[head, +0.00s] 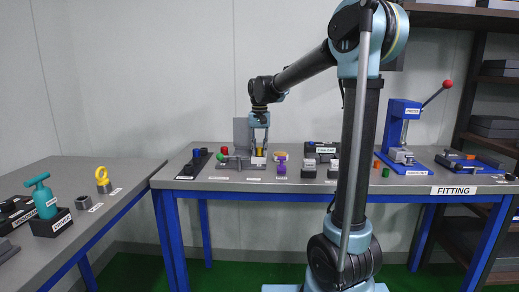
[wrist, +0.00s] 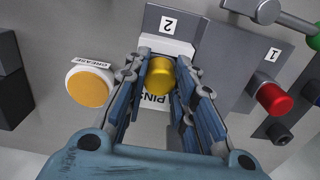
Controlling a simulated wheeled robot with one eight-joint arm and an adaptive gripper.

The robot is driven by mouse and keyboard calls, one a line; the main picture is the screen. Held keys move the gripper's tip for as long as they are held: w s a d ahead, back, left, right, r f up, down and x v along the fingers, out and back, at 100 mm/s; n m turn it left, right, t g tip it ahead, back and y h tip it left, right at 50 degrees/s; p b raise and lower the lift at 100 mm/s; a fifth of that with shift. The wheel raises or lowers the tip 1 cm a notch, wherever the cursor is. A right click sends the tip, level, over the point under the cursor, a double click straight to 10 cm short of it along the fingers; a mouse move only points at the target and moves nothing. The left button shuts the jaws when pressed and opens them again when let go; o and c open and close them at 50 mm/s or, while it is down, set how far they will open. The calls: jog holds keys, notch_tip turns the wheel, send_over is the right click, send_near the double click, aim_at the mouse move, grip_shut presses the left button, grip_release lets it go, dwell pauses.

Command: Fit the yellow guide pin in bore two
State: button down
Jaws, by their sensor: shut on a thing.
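My gripper (wrist: 160,85) is shut on the yellow guide pin (wrist: 160,72), with a finger on each side of its round head. In the head view my gripper (head: 259,149) points straight down, and the yellow pin (head: 259,153) shows between its fingers at the bench fixture. A grey plate marked 2 (wrist: 168,23) lies just beyond the pin in the wrist view. The pin's lower end is hidden, so I cannot tell whether it is in a bore. A white PINS label (wrist: 155,104) shows partly behind the fingers.
A red-topped pin (wrist: 272,98) stands by the plate marked 1 (wrist: 268,54). A yellow-topped grease pot (wrist: 89,89) is close on the gripper's other side. A purple item (head: 280,168) and a blue press (head: 402,125) stand farther right on the bench.

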jog(key=c, duration=1.2)
grip_release()
jog(key=shift+c, duration=0.2)
notch_tip(320, 180, up, 12)
jog(key=shift+w+f, duration=0.1)
